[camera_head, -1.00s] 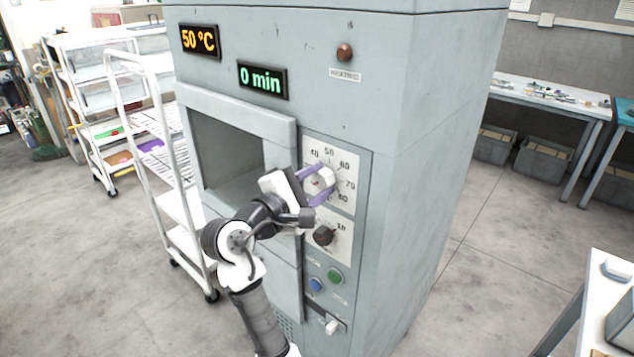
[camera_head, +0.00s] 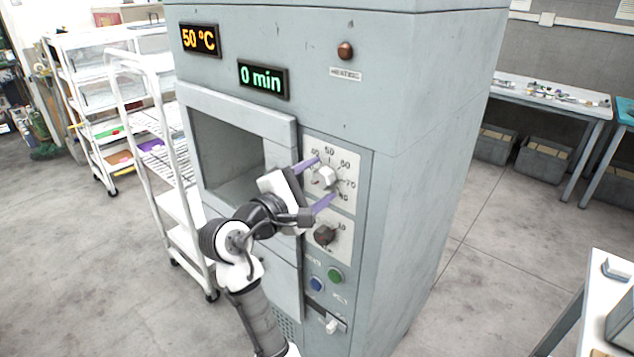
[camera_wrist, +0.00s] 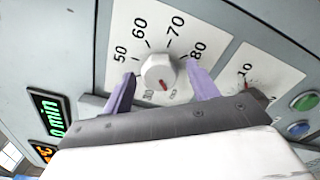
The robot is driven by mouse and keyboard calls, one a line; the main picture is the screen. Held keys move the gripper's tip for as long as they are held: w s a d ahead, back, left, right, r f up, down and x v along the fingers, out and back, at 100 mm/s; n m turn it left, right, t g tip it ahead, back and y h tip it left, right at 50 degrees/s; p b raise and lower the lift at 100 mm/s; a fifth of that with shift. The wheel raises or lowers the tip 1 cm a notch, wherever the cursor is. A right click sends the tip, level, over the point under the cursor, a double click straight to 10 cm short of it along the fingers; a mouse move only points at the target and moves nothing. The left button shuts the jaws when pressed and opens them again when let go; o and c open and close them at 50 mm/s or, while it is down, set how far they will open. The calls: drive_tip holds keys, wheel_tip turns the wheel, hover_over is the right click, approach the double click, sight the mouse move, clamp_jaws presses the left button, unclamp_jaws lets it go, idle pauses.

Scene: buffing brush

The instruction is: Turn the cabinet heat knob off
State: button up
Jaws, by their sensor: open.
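The heat knob (camera_head: 324,177) is a white knob with a red mark, on a white dial plate with numbers up to 80 on the cabinet front (camera_head: 400,180). The knob also shows in the wrist view (camera_wrist: 158,72), its red mark pointing towards the lower numbers of the dial as far as I can tell. My gripper (camera_head: 318,182) has purple fingers, spread open on either side of the knob. In the wrist view the fingertips (camera_wrist: 160,82) are apart from the knob, with gaps on both sides. The display (camera_head: 199,40) reads 50 °C.
A dark timer knob (camera_head: 324,235) sits below the dial, with green (camera_head: 335,275) and blue (camera_head: 316,284) buttons and a white switch (camera_head: 332,325) lower down. The cabinet's chamber (camera_head: 227,155) is at left. A white cart (camera_head: 180,205) stands beside it.

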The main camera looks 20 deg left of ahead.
drive_tip(key=b+v, duration=0.3)
drive_tip(key=v, duration=1)
drive_tip(key=shift+s, duration=0.25)
